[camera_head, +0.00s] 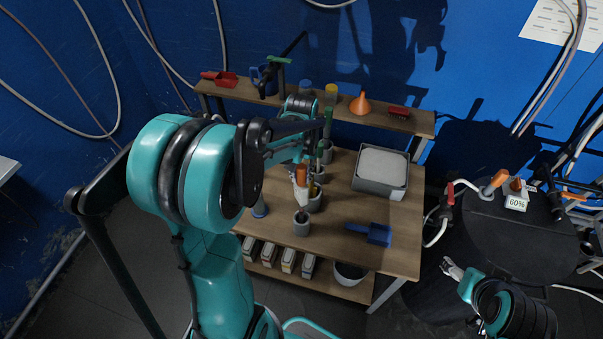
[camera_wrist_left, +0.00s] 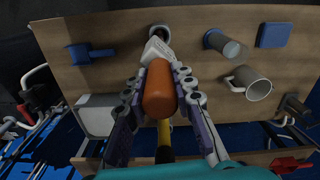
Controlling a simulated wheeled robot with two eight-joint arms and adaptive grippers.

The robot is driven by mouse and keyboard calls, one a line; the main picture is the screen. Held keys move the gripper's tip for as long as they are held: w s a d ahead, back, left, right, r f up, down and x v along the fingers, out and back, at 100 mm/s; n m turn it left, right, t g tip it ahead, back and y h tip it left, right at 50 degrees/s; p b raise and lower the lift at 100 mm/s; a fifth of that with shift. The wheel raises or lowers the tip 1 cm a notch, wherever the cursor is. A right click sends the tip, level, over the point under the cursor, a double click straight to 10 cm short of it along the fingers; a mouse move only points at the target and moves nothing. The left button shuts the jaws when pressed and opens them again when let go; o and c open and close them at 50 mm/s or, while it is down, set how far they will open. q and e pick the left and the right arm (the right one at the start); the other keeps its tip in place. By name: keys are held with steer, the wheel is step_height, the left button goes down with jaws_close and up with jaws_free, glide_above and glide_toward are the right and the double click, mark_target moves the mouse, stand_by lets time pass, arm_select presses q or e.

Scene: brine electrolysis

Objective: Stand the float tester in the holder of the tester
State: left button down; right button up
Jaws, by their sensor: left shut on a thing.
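The float tester has an orange top (camera_head: 301,174) and a pale lower body (camera_head: 304,196). My left gripper (camera_wrist_left: 160,88) is shut on its orange part, which fills the middle of the left wrist view. The tester is near upright in the head view. Its lower end is at the mouth of a small grey cup-shaped holder (camera_head: 302,224) on the wooden table. The holder also shows beyond the tester in the left wrist view (camera_wrist_left: 160,31). I cannot tell whether the tip is inside the holder or just above it. My right gripper (camera_head: 453,268) is at lower right, away from the table.
A grey box (camera_head: 381,172) stands at the back right. A raised shelf (camera_head: 300,100) runs along the back.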

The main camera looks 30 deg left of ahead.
arm_select(q)
steer(key=shift+f, duration=0.45)
steer(key=c, duration=1.2)
jaws_free()
steer(key=shift+r, duration=0.15)
step_height(320, 180, up, 12)
steer(key=shift+f, duration=0.1)
steer(key=s+d+f+m+t+b, duration=0.1)
steer(key=s+d+f+t+b, duration=0.1)
steer(key=f+b, duration=0.5)
steer(key=s+d+f+m+t+b, duration=0.2)
steer(key=s+d+f+b, duration=0.3)
steer(key=f+b, duration=0.2)
steer(key=s+d+f+m+t+b, duration=0.1)
steer(key=s+d+f+t+b, duration=0.2)
steer(key=f+b, duration=0.5)
steer(key=shift+s+d+f+m, duration=0.15)
steer(key=shift+s+f, duration=0.15)
steer(key=shift+f, duration=0.3)
steer(key=shift+s+d+f+m, duration=0.15)
steer(key=shift+s+f, duration=0.1)
steer(key=shift+f, duration=0.3)
